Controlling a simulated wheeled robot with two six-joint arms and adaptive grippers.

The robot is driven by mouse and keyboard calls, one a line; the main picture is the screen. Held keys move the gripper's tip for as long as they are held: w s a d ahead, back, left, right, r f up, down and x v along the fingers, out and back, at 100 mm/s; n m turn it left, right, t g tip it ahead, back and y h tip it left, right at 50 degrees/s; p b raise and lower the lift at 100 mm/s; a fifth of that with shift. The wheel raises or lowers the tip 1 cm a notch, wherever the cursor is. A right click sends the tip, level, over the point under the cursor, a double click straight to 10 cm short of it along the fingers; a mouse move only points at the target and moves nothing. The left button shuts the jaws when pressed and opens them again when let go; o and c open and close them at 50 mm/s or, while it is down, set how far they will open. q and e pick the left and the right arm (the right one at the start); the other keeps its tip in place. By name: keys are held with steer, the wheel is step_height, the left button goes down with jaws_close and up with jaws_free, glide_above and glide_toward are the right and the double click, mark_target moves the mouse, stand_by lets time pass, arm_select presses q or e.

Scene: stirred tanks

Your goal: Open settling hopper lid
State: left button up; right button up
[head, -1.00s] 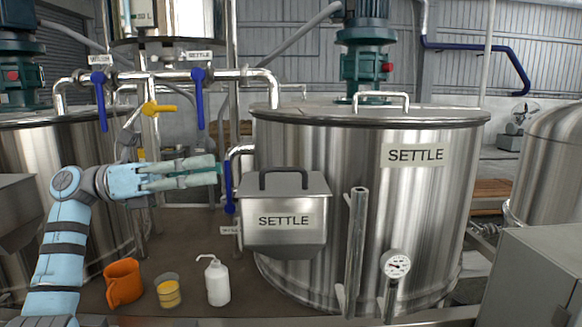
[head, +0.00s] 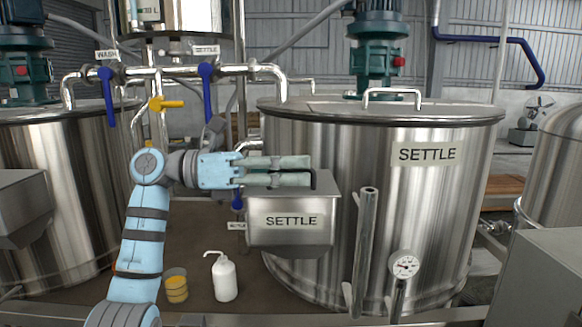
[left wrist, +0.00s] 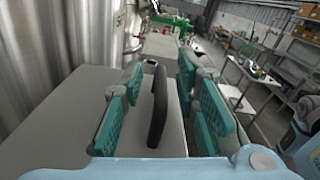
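The settling hopper (head: 300,243) is a steel box labelled SETTLE on the front of the large SETTLE tank. Its lid (head: 323,185) lies flat and closed, with a dark bar handle (head: 314,181) on top. In the left wrist view the handle (left wrist: 157,105) stands up from the grey lid (left wrist: 75,105). My left gripper (head: 305,171) reaches in from the left over the lid, hiding most of the handle. In the left wrist view my left gripper (left wrist: 160,82) is open, with its teal fingers on both sides of the handle and gaps visible between. My right gripper is not in view.
The large SETTLE tank (head: 425,210) stands close behind the hopper, with a steel pipe (head: 365,245) and a gauge (head: 404,265) at its front. Blue-handled valves (head: 207,85) are behind my arm. A white wash bottle (head: 223,278) and a beaker (head: 176,287) stand below.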

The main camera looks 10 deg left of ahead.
arm_select(q)
steer(key=shift+s, duration=0.15)
steer(key=shift+c, duration=0.2)
jaws_close()
